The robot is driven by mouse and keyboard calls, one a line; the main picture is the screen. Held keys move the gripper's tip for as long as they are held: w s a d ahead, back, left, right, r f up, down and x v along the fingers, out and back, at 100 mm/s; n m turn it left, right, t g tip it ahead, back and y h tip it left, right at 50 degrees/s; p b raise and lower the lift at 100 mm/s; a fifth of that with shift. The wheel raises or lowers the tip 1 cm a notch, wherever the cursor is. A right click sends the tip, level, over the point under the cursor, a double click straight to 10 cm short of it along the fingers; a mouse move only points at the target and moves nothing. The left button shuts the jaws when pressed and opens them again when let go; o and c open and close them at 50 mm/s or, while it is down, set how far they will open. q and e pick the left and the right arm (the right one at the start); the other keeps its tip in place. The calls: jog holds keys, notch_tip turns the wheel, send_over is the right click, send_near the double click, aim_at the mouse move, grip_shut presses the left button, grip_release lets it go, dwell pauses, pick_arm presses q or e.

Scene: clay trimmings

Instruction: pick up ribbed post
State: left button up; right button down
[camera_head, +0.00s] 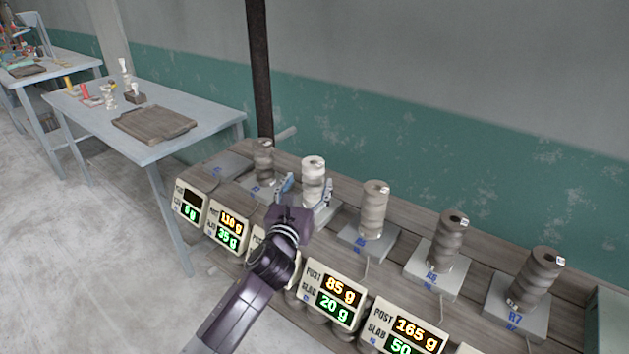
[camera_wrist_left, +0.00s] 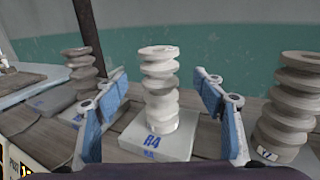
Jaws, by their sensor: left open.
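A pale ribbed post (camera_head: 313,170) stands upright on a slab marked R4 (camera_wrist_left: 155,143). In the left wrist view the pale post (camera_wrist_left: 160,85) is between the two blue fingers of my left gripper (camera_wrist_left: 163,98). The fingers are open, with a visible gap on each side of the post. In the head view my left gripper (camera_head: 305,188) is at the same post, its arm coming from below and hiding part of the slab. My right gripper is not in view.
Other ribbed posts stand close by in the row: a darker one (camera_head: 263,155) to the left, and a tan one (camera_head: 373,208), a brown one (camera_head: 450,235) and another (camera_head: 540,273) to the right. Weight displays (camera_head: 333,292) line the bench front. A grey table (camera_head: 205,113) stands left.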

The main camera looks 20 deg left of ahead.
aim_at(311, 179)
pick_arm(q)
jog(key=shift+w, duration=1.1)
jog(key=w, duration=0.3)
jog(key=shift+a+f, duration=0.1)
jog(key=shift+w, duration=0.3)
jog(key=shift+c, duration=0.7)
jog(key=c, duration=1.5)
grip_shut()
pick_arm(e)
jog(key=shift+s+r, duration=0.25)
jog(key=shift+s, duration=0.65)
pick_arm(q)
jog(key=shift+r+p, duration=0.2)
jog(key=shift+p, duration=0.1)
